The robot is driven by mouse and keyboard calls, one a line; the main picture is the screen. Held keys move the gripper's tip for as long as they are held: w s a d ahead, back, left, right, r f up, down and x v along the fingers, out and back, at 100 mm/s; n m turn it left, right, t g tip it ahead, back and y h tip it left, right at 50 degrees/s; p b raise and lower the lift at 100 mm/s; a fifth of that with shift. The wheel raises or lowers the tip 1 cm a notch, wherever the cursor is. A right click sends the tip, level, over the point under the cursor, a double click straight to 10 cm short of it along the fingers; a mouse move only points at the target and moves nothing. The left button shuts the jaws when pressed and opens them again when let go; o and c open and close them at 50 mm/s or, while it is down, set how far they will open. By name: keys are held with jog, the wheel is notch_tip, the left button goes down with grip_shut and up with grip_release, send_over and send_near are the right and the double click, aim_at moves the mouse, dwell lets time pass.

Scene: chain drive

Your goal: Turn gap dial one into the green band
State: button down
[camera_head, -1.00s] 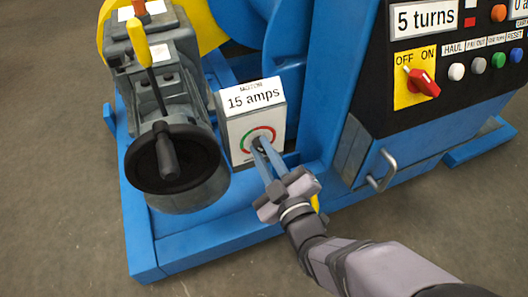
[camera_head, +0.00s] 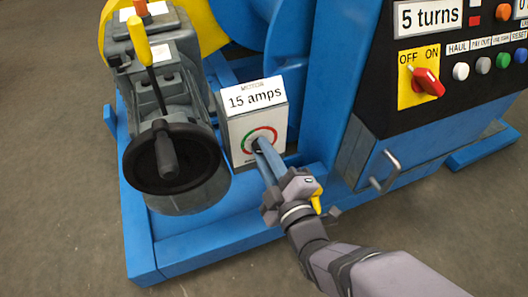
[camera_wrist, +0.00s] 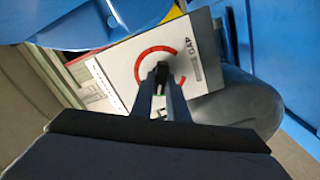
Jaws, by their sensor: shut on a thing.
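The gap dial (camera_head: 273,133) is on the front of a white box labelled "15 amps" (camera_head: 257,98). Its ring shows green on the left and red on the upper right; the lower part is partly hidden by my fingers. My gripper (camera_head: 259,147) is shut on the small dark knob at the ring's centre. In the wrist view, the dark knob (camera_wrist: 162,70) sits between my fingertips, with the red arc (camera_wrist: 150,52) curving around it. Some green shows low between the fingers.
A black handwheel (camera_head: 172,158) on a grey housing stands close left of the box. A blue upright (camera_head: 335,90) is at its right. Further right is the control panel with a red OFF/ON switch (camera_head: 428,82). The blue base frame (camera_head: 190,235) runs below.

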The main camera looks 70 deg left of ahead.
jog(key=shift+f, duration=0.1)
jog(key=c, duration=1.7)
grip_release()
jog(key=shift+d, duration=0.1)
jog(key=shift+d+p, duration=1.05)
jog(key=shift+d, duration=2.55)
jog(key=shift+w, duration=0.1)
